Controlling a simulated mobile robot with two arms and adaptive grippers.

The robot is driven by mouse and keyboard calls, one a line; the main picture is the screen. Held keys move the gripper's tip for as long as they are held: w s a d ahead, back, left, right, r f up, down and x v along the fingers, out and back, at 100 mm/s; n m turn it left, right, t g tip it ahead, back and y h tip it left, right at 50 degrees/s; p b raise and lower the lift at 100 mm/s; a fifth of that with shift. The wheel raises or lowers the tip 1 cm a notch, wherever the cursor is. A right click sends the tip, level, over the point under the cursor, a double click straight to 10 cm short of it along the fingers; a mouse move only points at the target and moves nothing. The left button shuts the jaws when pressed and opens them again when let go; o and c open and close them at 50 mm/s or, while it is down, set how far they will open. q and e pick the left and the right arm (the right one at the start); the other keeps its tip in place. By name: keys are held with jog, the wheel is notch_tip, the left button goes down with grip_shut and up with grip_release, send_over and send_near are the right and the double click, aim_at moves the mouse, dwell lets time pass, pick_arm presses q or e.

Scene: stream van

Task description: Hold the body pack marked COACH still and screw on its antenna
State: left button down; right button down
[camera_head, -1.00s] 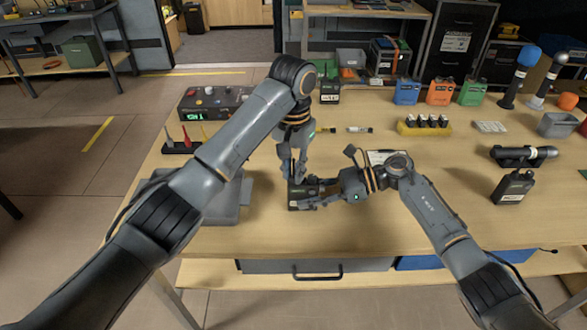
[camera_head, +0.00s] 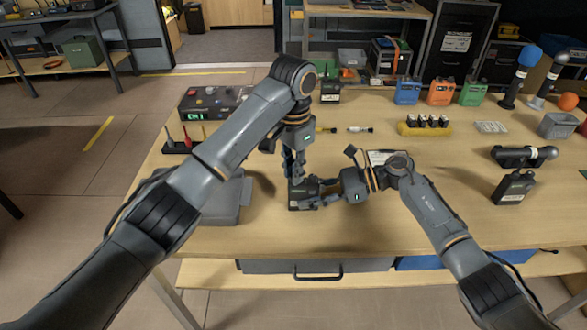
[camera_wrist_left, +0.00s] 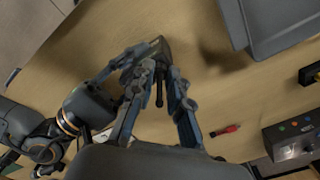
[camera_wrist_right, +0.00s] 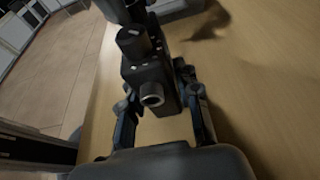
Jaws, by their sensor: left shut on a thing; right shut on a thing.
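A small dark body pack (camera_head: 303,203) lies near the table's front edge; its marking is not legible. My right gripper (camera_head: 312,194) is shut on the pack from the right. In the right wrist view the pack (camera_wrist_right: 148,75) sits between its fingers (camera_wrist_right: 160,110). My left gripper (camera_head: 295,178) points down over the pack's far end. In the left wrist view its fingers (camera_wrist_left: 158,75) close around a thin black antenna (camera_wrist_left: 159,95), which stands at the pack (camera_wrist_left: 152,50). The antenna's joint with the pack is hidden.
A grey case (camera_head: 225,200) lies just left of the pack. A control box (camera_head: 212,103) and a rack with red and yellow pieces (camera_head: 185,145) stand behind it. Other black packs stand at the back (camera_head: 330,90) and right (camera_head: 513,187).

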pick_arm(q)
jog(key=m, duration=0.3)
jog(key=shift+m, duration=2.3)
jog(key=c, duration=1.2)
grip_release()
notch_tip(320, 180, up, 12)
pick_arm(e)
jog(key=c, duration=0.9)
grip_release()
jog(key=shift+o, duration=0.2)
jog(key=shift+d, duration=0.1)
